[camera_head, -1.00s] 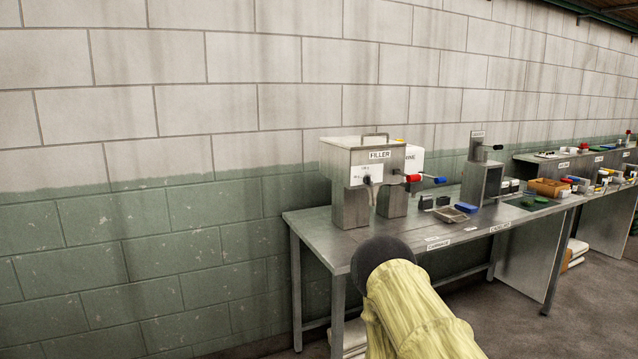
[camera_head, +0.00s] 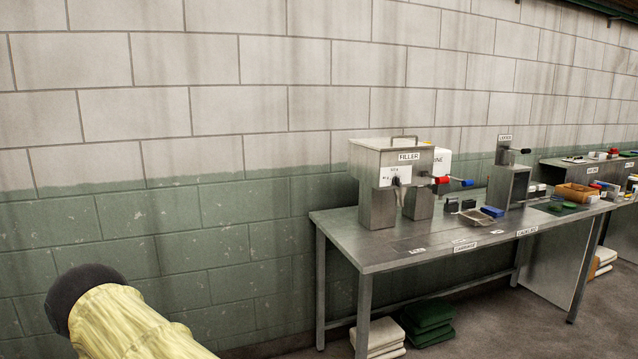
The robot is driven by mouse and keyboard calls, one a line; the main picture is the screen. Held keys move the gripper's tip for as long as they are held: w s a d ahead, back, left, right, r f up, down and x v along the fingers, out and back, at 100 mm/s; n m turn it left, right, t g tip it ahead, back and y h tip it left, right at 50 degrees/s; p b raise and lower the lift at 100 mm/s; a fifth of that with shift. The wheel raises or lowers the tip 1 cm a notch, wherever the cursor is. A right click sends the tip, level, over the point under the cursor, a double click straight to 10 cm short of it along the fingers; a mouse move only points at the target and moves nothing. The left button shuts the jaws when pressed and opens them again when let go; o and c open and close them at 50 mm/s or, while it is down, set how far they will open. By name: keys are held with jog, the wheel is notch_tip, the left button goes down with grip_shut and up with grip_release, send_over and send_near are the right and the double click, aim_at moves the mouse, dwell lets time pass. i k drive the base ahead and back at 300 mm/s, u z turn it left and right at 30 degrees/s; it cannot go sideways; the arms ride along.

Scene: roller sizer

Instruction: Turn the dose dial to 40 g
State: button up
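The filler (camera_head: 378,160) is a grey metal box on two legs, standing on the left part of the metal table. Its front carries a white plate with a small dark dial (camera_head: 397,182). The dial's markings are too small to read. A red-ended handle (camera_head: 442,180) sticks out at the filler's right. My arm, in a yellow sleeve with a dark round end, is at the lower left, well apart from the filler. My gripper's fingers are not visible.
The metal table (camera_head: 385,250) has a clear front left corner. Small black boxes, a metal tray (camera_head: 470,226) and a blue block (camera_head: 492,211) lie right of the filler. A lever-topped machine (camera_head: 508,180) stands farther right. Folded green cloths (camera_head: 428,318) lie below.

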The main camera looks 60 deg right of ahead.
aim_at(396, 181)
jog(key=u, duration=0.2)
jog(key=k, duration=0.2)
jog(key=z, duration=1.4)
jog(key=i, duration=0.7)
jog(key=z, duration=0.3)
